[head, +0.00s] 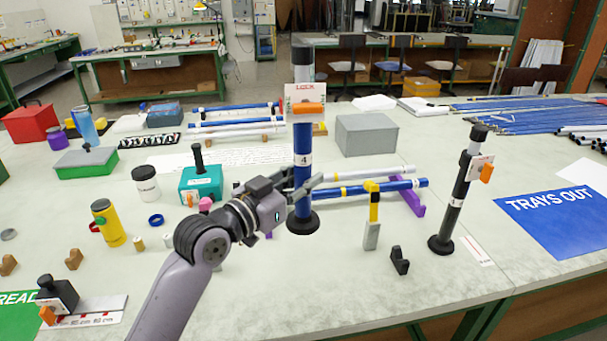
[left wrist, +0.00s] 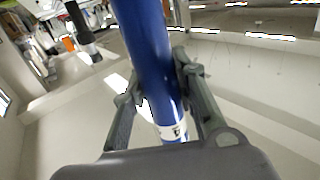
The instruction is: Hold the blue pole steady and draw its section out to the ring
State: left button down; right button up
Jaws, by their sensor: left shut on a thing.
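The blue pole (head: 303,174) stands upright on a round black base (head: 303,222) in the middle of the table. It bears a white label with a 4. A grey section (head: 302,73) with a black cap shows at its top, above a white plate with an orange lever (head: 306,108). My left gripper (head: 300,190) is shut on the blue pole's lower part, coming from the left. In the left wrist view the blue pole (left wrist: 148,45) runs between the two fingers (left wrist: 165,95). I cannot pick out a ring on the pole. My right gripper is not in view.
A black pole (head: 460,190) with an orange lever stands to the right. A yellow-topped post (head: 373,215) and a black cradle (head: 399,260) stand nearer. Blue and white rods lie behind on purple supports (head: 407,196). A grey box (head: 366,135) sits behind.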

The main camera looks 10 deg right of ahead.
aim_at(297, 214)
pick_arm(q)
jog(key=shift+f+b, duration=1.45)
jog(key=shift+f, duration=1)
jog(key=shift+a+f+b, duration=0.1)
jog(key=shift+f+b, duration=0.55)
jog(key=shift+f, duration=0.3)
jog(key=shift+s+f, duration=0.1)
jog(key=shift+f, duration=0.25)
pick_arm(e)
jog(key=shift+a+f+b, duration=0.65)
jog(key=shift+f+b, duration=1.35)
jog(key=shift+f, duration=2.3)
pick_arm(q)
notch_tip(297, 214, down, 8)
jog(key=b, duration=0.1)
jog(key=shift+r, duration=0.2)
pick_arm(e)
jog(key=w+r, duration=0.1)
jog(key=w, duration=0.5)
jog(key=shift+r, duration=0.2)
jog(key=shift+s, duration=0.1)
pick_arm(q)
jog(key=shift+f+b, duration=0.3)
jog(key=shift+b, duration=0.1)
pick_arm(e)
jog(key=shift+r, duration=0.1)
